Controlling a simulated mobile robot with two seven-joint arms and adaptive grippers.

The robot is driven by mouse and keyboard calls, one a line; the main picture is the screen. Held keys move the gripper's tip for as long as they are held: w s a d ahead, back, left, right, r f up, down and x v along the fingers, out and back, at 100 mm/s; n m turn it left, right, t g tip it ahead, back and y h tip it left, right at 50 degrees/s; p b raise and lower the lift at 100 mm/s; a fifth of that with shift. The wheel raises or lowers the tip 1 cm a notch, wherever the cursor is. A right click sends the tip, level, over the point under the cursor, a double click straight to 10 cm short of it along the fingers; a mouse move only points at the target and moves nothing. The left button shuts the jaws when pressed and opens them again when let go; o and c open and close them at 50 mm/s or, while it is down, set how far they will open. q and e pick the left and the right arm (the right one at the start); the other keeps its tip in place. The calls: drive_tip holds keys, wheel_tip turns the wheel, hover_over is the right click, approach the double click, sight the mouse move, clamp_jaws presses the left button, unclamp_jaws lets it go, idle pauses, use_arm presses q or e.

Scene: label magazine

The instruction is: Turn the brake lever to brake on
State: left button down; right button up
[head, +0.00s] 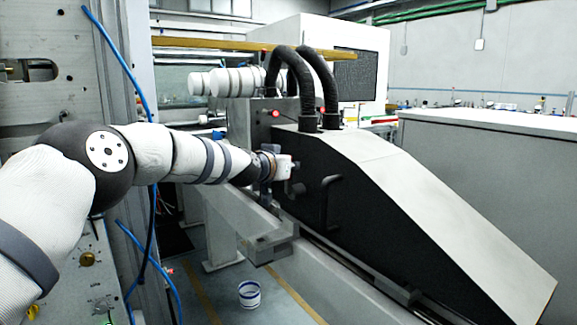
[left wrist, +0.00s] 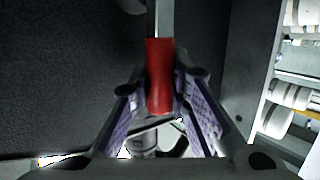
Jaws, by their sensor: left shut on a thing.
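The brake lever (left wrist: 160,75) shows in the left wrist view as a grey metal bar with a red grip at its lower end. My left gripper (left wrist: 160,112) has its purple-padded fingers on either side of the red grip and is shut on it. In the head view my left gripper (head: 288,175) is at the side of the black machine housing (head: 390,210), near its upper left end. The lever cannot be made out there, hidden by the gripper or lost against the dark panel. My right gripper is not in view.
A black handle (head: 328,200) sticks out from the housing right of my gripper. Two thick black hoses (head: 306,85) rise above it. A grey rail (head: 270,245) runs below my forearm. A white cup-like roll with blue bands (head: 250,294) stands on the floor.

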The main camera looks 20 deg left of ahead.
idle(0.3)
use_arm(q)
drive_tip(key=c, duration=1.8)
unclamp_jaws()
drive_tip(key=v, duration=1.2)
drive_tip(key=shift+a, duration=0.1)
